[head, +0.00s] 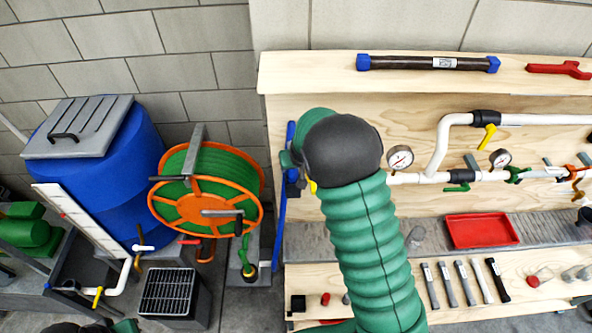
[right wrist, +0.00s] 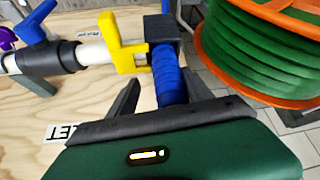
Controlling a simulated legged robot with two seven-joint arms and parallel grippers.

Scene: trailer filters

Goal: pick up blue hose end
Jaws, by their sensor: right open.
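The blue ribbed hose end (right wrist: 168,75) hangs from a dark fitting beside a yellow valve handle (right wrist: 128,58) in the right wrist view. My right gripper (right wrist: 160,93) is open, with one dark finger on each side of the hose in that picture. I cannot tell whether either finger touches it. In the head view, a blue hose (head: 291,145) shows at the left edge of the wooden bench. My green ribbed right arm and its dark joint cover the right gripper there.
An orange reel with green hose (head: 205,206) and a blue barrel (head: 95,200) stand left of the bench. White pipes with gauges (head: 400,158) cross the bench's back board. A red tray (head: 482,231) lies on its grey shelf.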

